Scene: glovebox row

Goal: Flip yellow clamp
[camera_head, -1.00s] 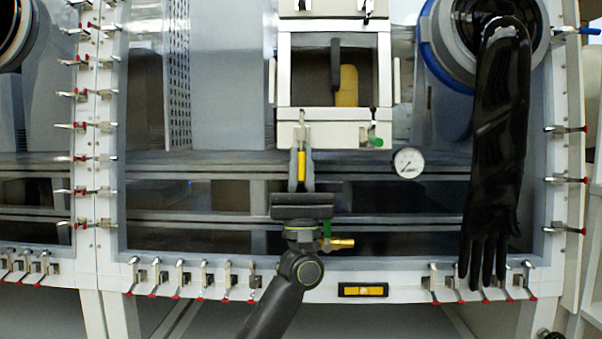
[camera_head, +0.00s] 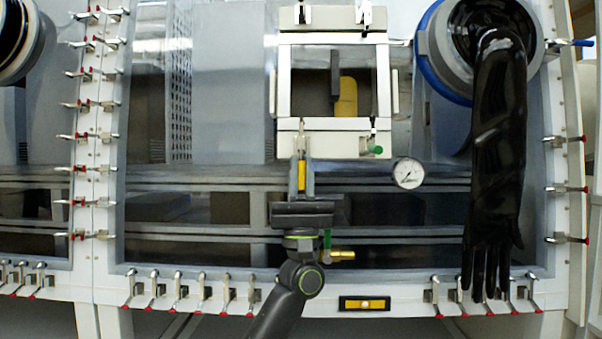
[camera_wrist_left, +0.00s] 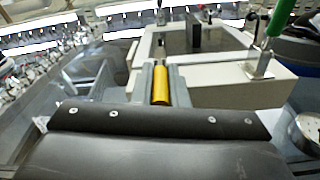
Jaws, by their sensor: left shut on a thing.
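The yellow clamp (camera_head: 301,175) has a yellow handle hanging down below the lower edge of the white-framed hatch (camera_head: 333,125). My left gripper (camera_head: 301,180) is shut on this handle, with one finger on each side. In the left wrist view the yellow handle (camera_wrist_left: 161,86) sits between the fingers, pointing toward the hatch frame. The clamp's metal base is partly hidden behind the fingers. A green-handled clamp (camera_head: 374,150) is on the hatch's lower right corner. My right gripper does not show.
A pressure gauge (camera_head: 407,173) is right of the gripper. A long black glove (camera_head: 497,150) hangs at the right. Red-tipped clamps line the lower and side frames. A yellow level (camera_head: 365,304) is on the bottom rail. A brass valve (camera_head: 341,255) shows beside my left wrist.

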